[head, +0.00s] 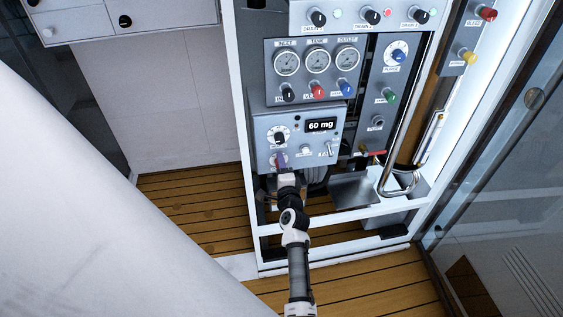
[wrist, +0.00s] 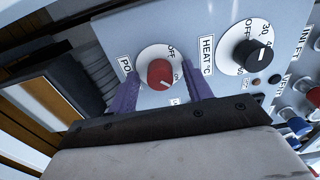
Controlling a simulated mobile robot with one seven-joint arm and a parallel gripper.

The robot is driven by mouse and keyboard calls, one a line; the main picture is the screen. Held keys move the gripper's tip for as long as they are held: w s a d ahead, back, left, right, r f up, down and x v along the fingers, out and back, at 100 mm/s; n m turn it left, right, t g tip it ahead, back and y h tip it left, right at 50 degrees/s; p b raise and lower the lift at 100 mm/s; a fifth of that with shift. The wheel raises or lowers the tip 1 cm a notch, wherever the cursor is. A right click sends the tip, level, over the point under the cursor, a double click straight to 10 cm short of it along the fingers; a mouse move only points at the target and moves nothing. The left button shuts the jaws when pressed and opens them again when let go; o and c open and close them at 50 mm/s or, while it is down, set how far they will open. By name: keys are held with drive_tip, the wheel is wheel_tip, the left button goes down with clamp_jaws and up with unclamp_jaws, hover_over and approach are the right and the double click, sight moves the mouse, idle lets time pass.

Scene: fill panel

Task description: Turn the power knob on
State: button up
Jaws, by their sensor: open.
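The power knob (wrist: 160,73) is red with a white pointer mark and sits on a round white dial in the wrist view. The dial reads OFF at its top and ON at its right. The pointer mark is on the knob's lower right side, towards the ON side. My gripper (wrist: 150,68) has two purple fingers, open, one on each side of the knob. A gap shows between the knob and each finger. In the head view my gripper (head: 280,161) is at the lower left of the control box (head: 322,117) and mostly hides the knob.
A black heat knob (wrist: 252,54) is on a dial to the right of my right finger. The box has a display (head: 321,125) reading 60 mg. A gauge panel (head: 317,75) is above. A metal tray (head: 352,190) and bent pipe (head: 383,178) are to the right.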

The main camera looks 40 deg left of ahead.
drive_tip(key=b+v, duration=0.3)
drive_tip(key=v, duration=1)
drive_tip(key=shift+s+d, duration=0.25)
drive_tip(key=shift+d, duration=0.05)
